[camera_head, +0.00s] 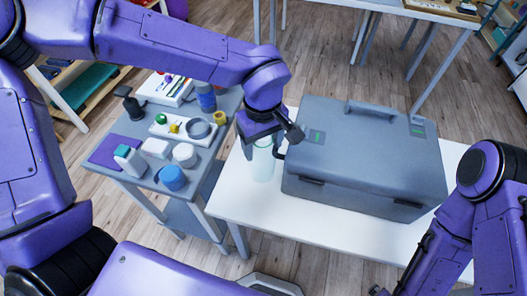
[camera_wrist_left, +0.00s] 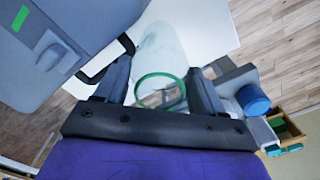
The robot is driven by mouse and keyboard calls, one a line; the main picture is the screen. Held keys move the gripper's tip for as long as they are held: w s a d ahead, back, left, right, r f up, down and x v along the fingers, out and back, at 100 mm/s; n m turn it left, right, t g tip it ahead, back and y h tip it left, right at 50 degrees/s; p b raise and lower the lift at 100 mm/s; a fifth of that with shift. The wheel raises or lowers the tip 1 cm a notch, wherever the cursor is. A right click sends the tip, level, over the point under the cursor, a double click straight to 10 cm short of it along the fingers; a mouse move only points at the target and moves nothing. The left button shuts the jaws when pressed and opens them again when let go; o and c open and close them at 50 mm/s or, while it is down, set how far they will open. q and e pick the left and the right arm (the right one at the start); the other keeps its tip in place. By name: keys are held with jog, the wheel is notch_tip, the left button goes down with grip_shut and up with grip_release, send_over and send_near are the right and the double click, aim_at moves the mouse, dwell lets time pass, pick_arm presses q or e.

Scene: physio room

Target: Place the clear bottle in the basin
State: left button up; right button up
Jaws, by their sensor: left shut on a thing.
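The clear bottle (camera_head: 263,163), see-through with a green ring, is upright at the left end of the white table (camera_head: 240,200). My left gripper (camera_head: 268,141) is shut on its upper part. In the left wrist view the bottle (camera_wrist_left: 162,50) lies between the two fingers (camera_wrist_left: 160,92), its green ring facing the camera. I cannot tell whether its base touches the table. A small grey round bowl (camera_head: 199,128) sits on the side cart; I cannot tell whether it is the basin. Only a dark tip of my right gripper (camera_head: 378,291) shows at the bottom edge.
The grey cart (camera_head: 213,152) at left holds a white tray, a blue-lidded jar (camera_head: 172,178), several small containers and a purple mat (camera_head: 105,155). A gap separates cart and table.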

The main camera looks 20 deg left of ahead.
pick_arm(q)
notch_tip(320, 180, down, 4)
jog(key=shift+w+r, duration=0.1)
jog(key=o, duration=1.3)
jog(key=shift+o, duration=0.2)
